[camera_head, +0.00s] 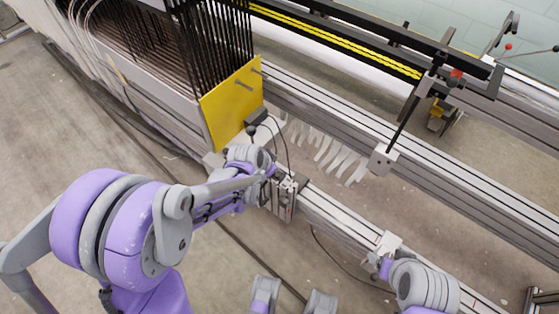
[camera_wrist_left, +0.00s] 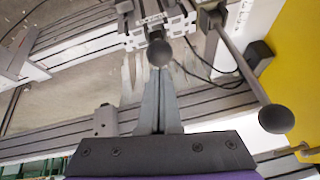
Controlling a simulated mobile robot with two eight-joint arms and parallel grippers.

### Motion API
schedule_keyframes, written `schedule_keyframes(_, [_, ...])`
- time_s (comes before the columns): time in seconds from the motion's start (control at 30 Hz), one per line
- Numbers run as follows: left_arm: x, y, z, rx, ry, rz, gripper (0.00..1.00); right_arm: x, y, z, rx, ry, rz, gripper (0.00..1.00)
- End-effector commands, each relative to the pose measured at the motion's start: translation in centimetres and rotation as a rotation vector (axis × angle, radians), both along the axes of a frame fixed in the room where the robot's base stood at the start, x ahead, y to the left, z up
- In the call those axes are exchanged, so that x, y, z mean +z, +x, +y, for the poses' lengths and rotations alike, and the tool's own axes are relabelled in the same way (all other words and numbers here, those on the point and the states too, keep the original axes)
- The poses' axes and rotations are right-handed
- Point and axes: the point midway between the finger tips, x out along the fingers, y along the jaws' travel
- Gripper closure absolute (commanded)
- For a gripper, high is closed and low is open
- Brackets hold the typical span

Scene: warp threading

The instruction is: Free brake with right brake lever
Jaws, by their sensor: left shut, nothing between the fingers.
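My left gripper (camera_head: 272,176) is at the beam clamp (camera_head: 286,196) in the middle of the head view. The left wrist view shows its fingers (camera_wrist_left: 158,85) shut, with nothing seen between them. A round black knob (camera_wrist_left: 160,52) is just at the fingertips; I cannot tell whether they touch. A second lever (camera_wrist_left: 240,65) with a black ball end (camera_wrist_left: 275,118) slants to the right of the fingers, apart from them. Which knob belongs to the right brake lever is not clear. My right gripper (camera_head: 381,262) is at a white block (camera_head: 389,241) on the rail; its fingers are too small to judge.
A yellow plate (camera_head: 232,105) and black rods stand just behind my left gripper. A long metal rail (camera_head: 335,216) runs to the lower right. White strips (camera_head: 330,152) hang behind it. A thin black cable curves near the clamp. The floor in front is mostly bare.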

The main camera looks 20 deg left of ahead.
Motion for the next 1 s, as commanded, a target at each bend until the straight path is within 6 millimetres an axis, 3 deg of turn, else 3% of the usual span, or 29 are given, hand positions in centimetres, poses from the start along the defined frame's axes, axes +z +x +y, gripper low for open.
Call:
schedule_keyframes(0.13, [-1.1, -1.7, 0.7, 0.005, -0.045, -0.127, 1.00, -1.7, 0.0, 0.0, 0.000, 0.000, 0.006, 0.27])
schedule_keyframes(0.4, [-2.4, -3.7, 1.4, 0.000, -0.045, -0.123, 1.00, -3.2, 0.1, 0.0, 0.000, 0.000, 0.011, 0.27])
schedule_keyframes(1.0, [-4.0, -5.6, 2.0, -0.001, -0.041, -0.115, 1.00, -4.5, 0.1, 0.0, 0.000, 0.000, 0.015, 0.27])
